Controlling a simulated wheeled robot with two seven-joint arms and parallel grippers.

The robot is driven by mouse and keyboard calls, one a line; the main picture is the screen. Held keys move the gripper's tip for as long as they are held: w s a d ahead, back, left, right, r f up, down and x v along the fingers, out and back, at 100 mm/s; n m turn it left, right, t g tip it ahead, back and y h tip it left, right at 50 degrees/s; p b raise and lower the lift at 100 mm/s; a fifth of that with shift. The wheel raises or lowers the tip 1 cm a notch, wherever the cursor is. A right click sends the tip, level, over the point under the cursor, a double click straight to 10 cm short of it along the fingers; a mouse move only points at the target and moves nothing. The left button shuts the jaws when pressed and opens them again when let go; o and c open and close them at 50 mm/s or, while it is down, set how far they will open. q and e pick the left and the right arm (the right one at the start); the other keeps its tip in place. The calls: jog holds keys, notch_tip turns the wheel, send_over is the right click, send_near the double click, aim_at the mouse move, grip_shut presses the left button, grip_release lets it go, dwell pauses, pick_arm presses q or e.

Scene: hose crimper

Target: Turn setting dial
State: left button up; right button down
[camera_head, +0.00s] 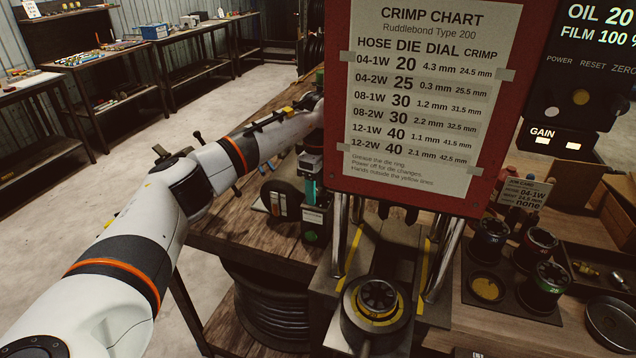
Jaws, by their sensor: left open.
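The crimp chart (430,100) is on a red board across the upper middle; its 04-1W row reads die 20, dial 4.3 mm, crimp 24.5 mm. My right gripper is out of view.
A dark control box (575,85) with lit buttons is at upper right. Below the left arm are a teal tool (310,190) and a coiled hose (270,315). The left floor is clear.

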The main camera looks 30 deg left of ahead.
pick_arm(q)
jog(key=shift+f, duration=0.2)
jog(key=c, duration=1)
